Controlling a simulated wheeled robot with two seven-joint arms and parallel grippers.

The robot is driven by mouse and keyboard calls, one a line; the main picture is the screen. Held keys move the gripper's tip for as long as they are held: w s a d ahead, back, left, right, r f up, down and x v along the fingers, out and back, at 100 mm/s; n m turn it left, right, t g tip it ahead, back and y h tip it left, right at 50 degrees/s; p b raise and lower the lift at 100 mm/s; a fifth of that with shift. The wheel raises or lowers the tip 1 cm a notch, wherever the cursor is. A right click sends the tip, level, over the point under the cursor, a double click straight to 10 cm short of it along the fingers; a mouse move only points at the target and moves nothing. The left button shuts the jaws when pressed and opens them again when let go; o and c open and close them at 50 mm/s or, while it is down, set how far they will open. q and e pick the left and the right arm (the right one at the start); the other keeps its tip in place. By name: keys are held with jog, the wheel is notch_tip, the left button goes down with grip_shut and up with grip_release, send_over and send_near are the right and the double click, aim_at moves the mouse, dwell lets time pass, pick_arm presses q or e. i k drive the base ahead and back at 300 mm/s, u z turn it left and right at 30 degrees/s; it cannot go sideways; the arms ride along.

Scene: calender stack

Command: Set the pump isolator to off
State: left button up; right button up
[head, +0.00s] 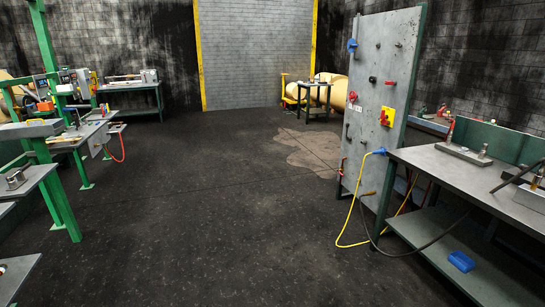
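A tall grey upright panel (375,60) with a green edge stands at the right, with several knobs and fittings on its face. A yellow plate with a red rotary handle (385,117) sits at the panel's right side and looks like an isolator switch. I cannot tell which one is the pump isolator, nor read any label or the handle's setting. A red fitting (353,96) is on the panel's left, and a blue one (352,46) is above it. Neither of my grippers is in view.
A green-framed bench (430,158) stands right of the panel, with a blue box (461,261) on its lower shelf. A yellow cable (338,236) hangs from the blue connector (379,152) to the floor. Green-framed workstations (68,205) line the left. The middle floor (215,190) is clear.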

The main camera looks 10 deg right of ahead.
aim_at(384, 121)
jog(key=z, duration=0.05)
jog(key=i, duration=2.25)
jog(key=z, duration=1)
jog(key=i, duration=1.5)
jog(key=z, duration=1.3)
jog(key=i, duration=0.7)
jog(key=z, duration=0.3)
